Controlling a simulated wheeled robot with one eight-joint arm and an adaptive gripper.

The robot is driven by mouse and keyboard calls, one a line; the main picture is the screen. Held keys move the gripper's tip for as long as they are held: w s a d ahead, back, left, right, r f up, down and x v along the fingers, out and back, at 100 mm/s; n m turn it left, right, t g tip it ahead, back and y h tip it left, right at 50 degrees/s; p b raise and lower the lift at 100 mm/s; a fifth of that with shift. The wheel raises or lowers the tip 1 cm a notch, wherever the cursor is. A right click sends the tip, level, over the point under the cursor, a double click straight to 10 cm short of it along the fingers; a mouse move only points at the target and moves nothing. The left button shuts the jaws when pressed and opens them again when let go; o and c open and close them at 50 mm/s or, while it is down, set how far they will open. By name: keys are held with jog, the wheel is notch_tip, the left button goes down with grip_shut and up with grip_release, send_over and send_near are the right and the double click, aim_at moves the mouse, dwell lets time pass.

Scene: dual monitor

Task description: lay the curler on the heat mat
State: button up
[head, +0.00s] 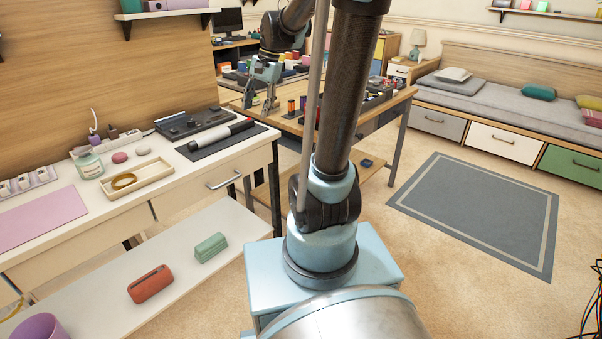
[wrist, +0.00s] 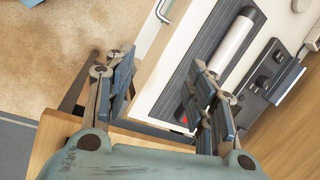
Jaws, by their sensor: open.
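The curler (head: 225,134), a white barrel with dark ends, lies lengthwise on the dark heat mat (head: 209,152) on the white counter. In the wrist view the curler (wrist: 234,44) lies along the ridged mat (wrist: 205,47), and my right finger hides part of its lower end. My gripper (head: 261,97) is open and empty, to the right of the curler in the head view and apart from it. In the wrist view my gripper's (wrist: 163,80) fingers are spread wide, with the counter edge between them.
A dark control panel (head: 190,122) sits behind the mat. A wooden tray (head: 136,187) with a yellow ring, a jar (head: 89,165) and a pink mat (head: 38,217) are to the left. A wooden desk (head: 287,124) with bottles stands beyond my gripper.

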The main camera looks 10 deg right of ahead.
jog(key=s+d+f+n+h, duration=0.1)
jog(key=s+d+f+n, duration=0.1)
jog(key=s, duration=0.5)
jog(key=s+d+f+n+t+h, duration=0.1)
jog(key=s+d+f+n, duration=0.2)
jog(key=s+f, duration=0.4)
jog(key=s+d+f+n+t+h, duration=0.1)
jog(key=s+d+f, duration=0.3)
jog(key=s, duration=0.5)
jog(key=shift+d+f+n, duration=0.4)
jog(key=shift+f+n, duration=0.05)
jog(key=shift+n, duration=0.35)
jog(key=shift+w+f, duration=0.2)
jog(key=shift+w, duration=0.3)
